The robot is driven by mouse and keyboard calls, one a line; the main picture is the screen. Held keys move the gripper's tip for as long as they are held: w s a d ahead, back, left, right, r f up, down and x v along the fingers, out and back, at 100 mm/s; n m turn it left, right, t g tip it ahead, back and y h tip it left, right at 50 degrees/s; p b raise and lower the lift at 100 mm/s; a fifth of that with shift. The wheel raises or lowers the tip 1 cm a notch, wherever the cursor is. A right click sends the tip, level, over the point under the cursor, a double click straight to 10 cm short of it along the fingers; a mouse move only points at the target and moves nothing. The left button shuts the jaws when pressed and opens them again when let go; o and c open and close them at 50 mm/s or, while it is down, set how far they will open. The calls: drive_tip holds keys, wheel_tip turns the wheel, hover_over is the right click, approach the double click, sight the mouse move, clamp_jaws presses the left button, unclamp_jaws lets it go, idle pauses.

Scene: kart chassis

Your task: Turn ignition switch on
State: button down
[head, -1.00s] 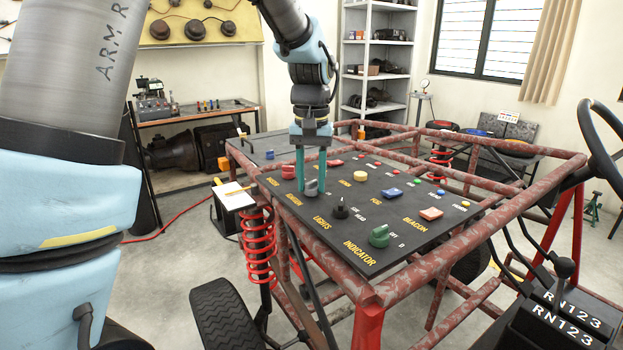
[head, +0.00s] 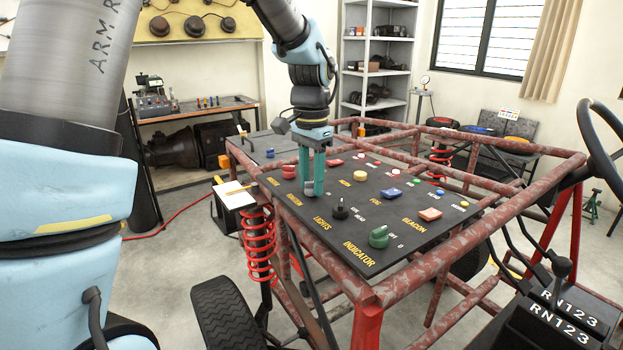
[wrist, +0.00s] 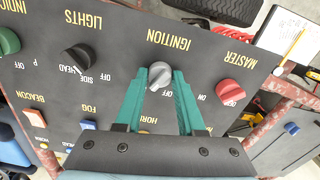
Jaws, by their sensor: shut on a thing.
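In the head view my gripper (head: 313,190) partly covers the knob (head: 309,187). The knob's exact pointer direction is hard to read.
The black lights knob (head: 340,210) and green indicator knob (head: 379,237) stand nearby on one side. The red master knob (head: 289,172) is on the other. Yellow, blue and orange buttons lie further right. Red frame tubes (head: 450,250) surround the panel.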

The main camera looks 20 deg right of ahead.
idle(0.5)
drive_tip(key=c, duration=0.5)
unclamp_jaws()
drive_tip(key=shift+r, duration=0.1)
wheel_tip(320, 180, up, 11)
drive_tip(key=shift+f+b, duration=0.2)
drive_tip(key=shift+b, duration=1)
